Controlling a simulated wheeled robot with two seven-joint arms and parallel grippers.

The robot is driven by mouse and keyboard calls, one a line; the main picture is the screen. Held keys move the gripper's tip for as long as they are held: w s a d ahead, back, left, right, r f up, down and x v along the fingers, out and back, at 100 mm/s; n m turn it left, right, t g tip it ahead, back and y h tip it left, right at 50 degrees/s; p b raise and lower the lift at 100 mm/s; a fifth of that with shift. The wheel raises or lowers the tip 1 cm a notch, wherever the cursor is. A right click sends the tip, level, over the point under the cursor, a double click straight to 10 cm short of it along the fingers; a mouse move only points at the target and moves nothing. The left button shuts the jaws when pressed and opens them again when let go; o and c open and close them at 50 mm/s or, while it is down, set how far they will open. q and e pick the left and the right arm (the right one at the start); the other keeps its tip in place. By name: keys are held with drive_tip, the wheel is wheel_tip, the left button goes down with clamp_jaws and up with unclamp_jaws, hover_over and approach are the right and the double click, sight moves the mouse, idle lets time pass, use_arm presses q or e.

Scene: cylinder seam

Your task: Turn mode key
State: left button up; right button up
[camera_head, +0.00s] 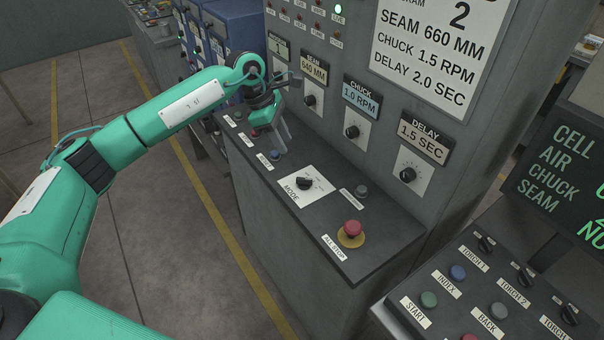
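The mode key (304,183) is a dark knob on a white plate labelled MODE (318,194). It sits on the sloped shelf of the grey cabinet, in the middle of the head view. My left gripper (284,140) is above the shelf, behind and to the left of the mode key and apart from it. Its grey fingers point down near the shelf's small buttons. I cannot tell how far apart the fingers are. My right gripper is out of view.
A red all-stop button (351,229) on a yellow base and a grey button (361,191) share the shelf. The chuck knob (352,131) and delay knob (408,174) are on the upright panel. Another button console (470,300) stands at lower right.

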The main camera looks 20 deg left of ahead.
sight(304, 178)
use_arm(q)
drive_tip(key=p+x, duration=0.3)
drive_tip(key=x, duration=0.9)
drive_tip(key=shift+d+p, duration=0.15)
drive_tip(key=shift+p, duration=0.25)
drive_tip(key=shift+d+f, duration=0.15)
drive_tip(key=shift+f, duration=0.25)
drive_tip(key=shift+c, duration=0.2)
clamp_jaws()
